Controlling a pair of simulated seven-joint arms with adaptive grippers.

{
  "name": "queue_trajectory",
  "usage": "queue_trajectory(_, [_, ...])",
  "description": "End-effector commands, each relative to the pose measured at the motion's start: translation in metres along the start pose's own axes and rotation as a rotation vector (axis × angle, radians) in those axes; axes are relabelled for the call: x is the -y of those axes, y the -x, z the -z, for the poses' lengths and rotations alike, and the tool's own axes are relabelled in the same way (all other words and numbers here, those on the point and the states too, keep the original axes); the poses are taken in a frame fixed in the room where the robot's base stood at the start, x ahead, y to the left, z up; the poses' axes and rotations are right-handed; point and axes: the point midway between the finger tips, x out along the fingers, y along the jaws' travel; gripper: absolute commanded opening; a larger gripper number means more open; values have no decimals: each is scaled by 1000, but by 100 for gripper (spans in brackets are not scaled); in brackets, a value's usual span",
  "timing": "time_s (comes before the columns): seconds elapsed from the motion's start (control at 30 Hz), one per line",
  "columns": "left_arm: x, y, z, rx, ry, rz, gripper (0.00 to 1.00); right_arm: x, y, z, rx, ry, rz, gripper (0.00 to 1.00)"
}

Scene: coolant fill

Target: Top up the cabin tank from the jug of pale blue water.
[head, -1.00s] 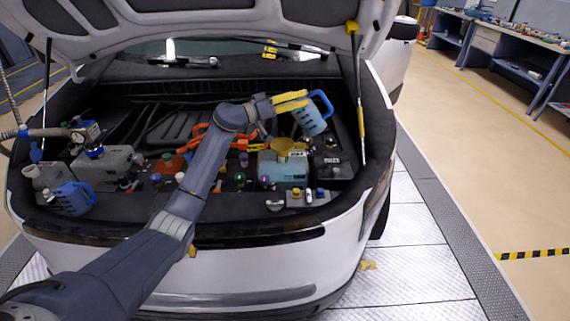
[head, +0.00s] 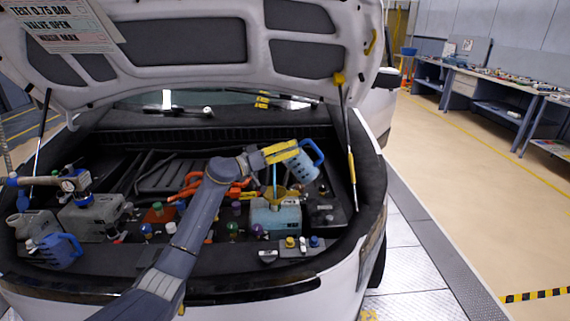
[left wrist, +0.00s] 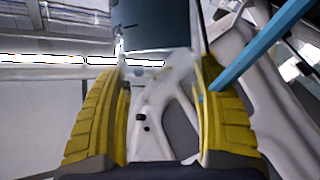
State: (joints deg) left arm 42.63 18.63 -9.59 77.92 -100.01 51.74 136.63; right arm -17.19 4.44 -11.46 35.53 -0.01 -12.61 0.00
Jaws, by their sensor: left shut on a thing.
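My left gripper (head: 284,153) is shut on a translucent jug (head: 303,167) with a blue handle. The jug is tilted above a yellow funnel (head: 277,194). A thin blue stream (head: 275,177) runs down from the jug into the funnel. The funnel stands in the top of a pale blue tank (head: 276,217), whose label I cannot read. In the left wrist view, the yellow fingers (left wrist: 160,115) stand either side, with part of the jug (left wrist: 155,25) at the top. A blue diagonal strip there may be the stream.
A second blue jug (head: 60,251) stands at the left of the trunk, beside a grey tank (head: 92,217). Several coloured caps line the front. The raised lid (head: 190,45) and its strut (head: 350,150) bound the space above and right.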

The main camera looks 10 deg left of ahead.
Motion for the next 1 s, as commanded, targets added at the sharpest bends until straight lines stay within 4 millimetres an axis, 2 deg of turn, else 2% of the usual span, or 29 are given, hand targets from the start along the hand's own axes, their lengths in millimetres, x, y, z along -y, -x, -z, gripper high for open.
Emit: queue_trajectory(1.0, [1, 1, 0, -39, 32, -15, 20, -4, 0, -1, 1, 2, -4, 44])
